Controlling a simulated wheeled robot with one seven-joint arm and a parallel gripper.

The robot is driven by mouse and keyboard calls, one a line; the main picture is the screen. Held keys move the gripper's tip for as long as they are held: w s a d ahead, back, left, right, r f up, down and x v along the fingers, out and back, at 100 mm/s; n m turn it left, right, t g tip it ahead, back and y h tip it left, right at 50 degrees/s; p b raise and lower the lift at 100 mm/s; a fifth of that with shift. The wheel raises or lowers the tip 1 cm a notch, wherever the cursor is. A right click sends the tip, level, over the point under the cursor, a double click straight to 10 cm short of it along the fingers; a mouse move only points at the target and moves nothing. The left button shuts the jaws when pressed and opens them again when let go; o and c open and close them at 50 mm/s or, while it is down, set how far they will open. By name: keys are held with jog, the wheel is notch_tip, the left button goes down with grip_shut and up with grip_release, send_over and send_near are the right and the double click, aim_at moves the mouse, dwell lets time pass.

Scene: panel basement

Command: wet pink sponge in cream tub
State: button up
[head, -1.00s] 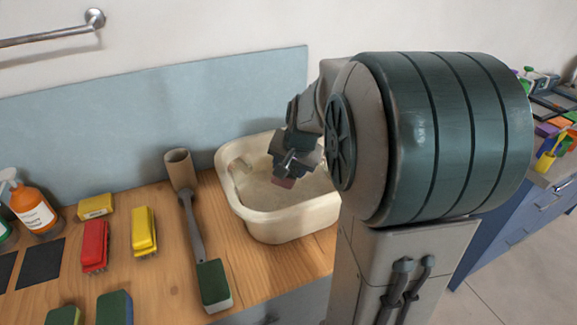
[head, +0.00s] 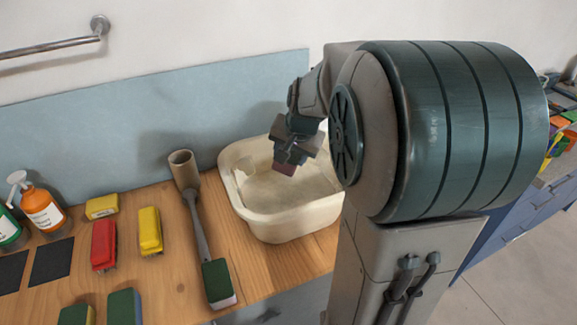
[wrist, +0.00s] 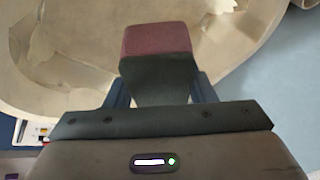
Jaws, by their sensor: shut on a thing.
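The cream tub (head: 285,228) stands on the wooden counter near the wall, and its pale inside shows in the wrist view (wrist: 60,70). My gripper (head: 288,158) is over the tub and points down. It is shut on the pink sponge (head: 284,168), a small dull pink block below the jaws. In the wrist view the sponge (wrist: 157,40) shows beyond the dark fingers, with the tub behind it. The sponge looks clear of the tub's floor, but I cannot tell the exact height. I cannot tell whether it is wet. My arm hides the tub's right side.
Red (head: 104,244) and yellow (head: 150,231) brushes, several sponges and an orange spray bottle (head: 42,208) stand further left. A blue-grey panel (head: 110,125) is behind.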

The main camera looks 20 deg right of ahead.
jog(key=shift+r+p, duration=1.45)
jog(key=shift+r, duration=0.85)
dwell(0.4)
jog(key=shift+r+p, duration=1.4)
jog(key=shift+r, duration=0.65)
jog(key=shift+a+f, duration=0.1)
